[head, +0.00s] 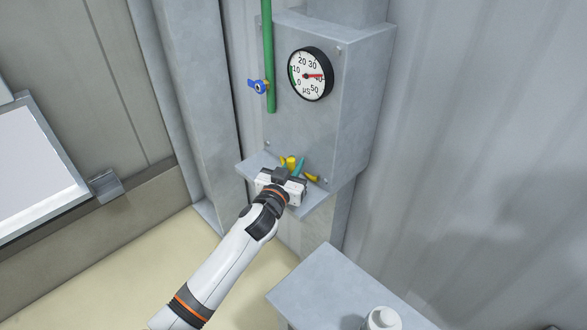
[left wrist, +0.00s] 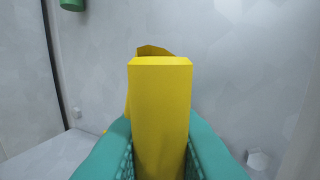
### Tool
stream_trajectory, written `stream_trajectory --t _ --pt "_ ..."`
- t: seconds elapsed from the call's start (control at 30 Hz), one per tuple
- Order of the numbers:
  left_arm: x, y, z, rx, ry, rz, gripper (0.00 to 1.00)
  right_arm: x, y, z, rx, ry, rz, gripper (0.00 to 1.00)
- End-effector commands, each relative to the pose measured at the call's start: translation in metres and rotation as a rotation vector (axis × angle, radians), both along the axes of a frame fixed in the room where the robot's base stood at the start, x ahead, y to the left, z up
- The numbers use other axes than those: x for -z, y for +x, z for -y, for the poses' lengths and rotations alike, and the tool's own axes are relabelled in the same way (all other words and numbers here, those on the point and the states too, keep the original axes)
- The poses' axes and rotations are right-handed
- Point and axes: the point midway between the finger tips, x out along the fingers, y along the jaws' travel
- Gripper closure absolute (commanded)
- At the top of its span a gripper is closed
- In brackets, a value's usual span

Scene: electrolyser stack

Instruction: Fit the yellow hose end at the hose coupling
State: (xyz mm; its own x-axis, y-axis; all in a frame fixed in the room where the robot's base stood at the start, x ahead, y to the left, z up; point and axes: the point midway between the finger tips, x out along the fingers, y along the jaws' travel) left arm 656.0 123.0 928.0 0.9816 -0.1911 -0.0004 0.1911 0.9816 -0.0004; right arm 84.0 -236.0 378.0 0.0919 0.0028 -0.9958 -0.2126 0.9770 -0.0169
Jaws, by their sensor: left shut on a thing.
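My left gripper (head: 293,168) is over the small grey shelf (head: 252,165) under the gauge box. Its teal fingers (left wrist: 205,150) are shut on the yellow hose end (left wrist: 160,115), a blocky yellow piece that stands up between them. In the head view the yellow hose end (head: 291,162) shows just past the gripper, partly hidden by it. A green pipe (head: 269,60) comes down the wall, and its open lower end is above the shelf, apart from the yellow piece. That pipe end also shows at the top left of the left wrist view (left wrist: 72,4). No part is clearly labelled as the coupling.
A blue valve handle (head: 258,87) sits on the left of the pipe. A round gauge (head: 310,74) is on the box (head: 345,110) to the right. A grey cabinet (head: 330,285) with a white cylinder (head: 382,318) stands at the lower right. The floor at left is clear.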

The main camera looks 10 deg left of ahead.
Motion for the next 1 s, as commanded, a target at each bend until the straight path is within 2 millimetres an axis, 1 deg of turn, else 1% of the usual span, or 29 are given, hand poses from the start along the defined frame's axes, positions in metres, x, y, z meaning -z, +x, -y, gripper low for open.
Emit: stream_trajectory --t 0.17,0.23,0.37,0.6,0.7,0.8,0.9,1.0 --pt "-0.029 0.0 0.0 0.002 0.0 0.005 1.0 -0.003 0.0 -0.002 0.001 0.003 -0.001 0.64" --pt "-0.023 -0.014 -0.003 0.001 0.0 -0.002 1.0 0.0 0.0 -0.003 0.001 0.003 -0.001 0.64" --pt "-0.023 -0.043 -0.008 0.002 -0.001 -0.002 1.0 0.002 0.0 -0.003 0.001 0.003 -0.001 0.64" --pt "-0.022 -0.103 -0.02 0.001 0.0 -0.003 1.0 0.009 0.0 -0.003 0.001 0.003 -0.001 0.64" --pt "-0.023 -0.125 -0.024 0.001 -0.001 -0.001 1.0 0.012 0.0 -0.003 0.001 0.003 -0.001 0.64" --pt "-0.023 -0.144 -0.028 0.001 0.0 -0.001 1.0 0.014 0.0 -0.003 0.001 0.003 -0.001 0.64" --pt "-0.023 -0.158 -0.031 0.0 0.0 -0.001 1.0 0.016 0.0 -0.002 0.0 0.003 -0.001 0.64" --pt "-0.024 -0.167 -0.033 0.001 0.0 -0.001 1.0 0.017 0.0 -0.002 0.0 0.003 -0.001 0.64"
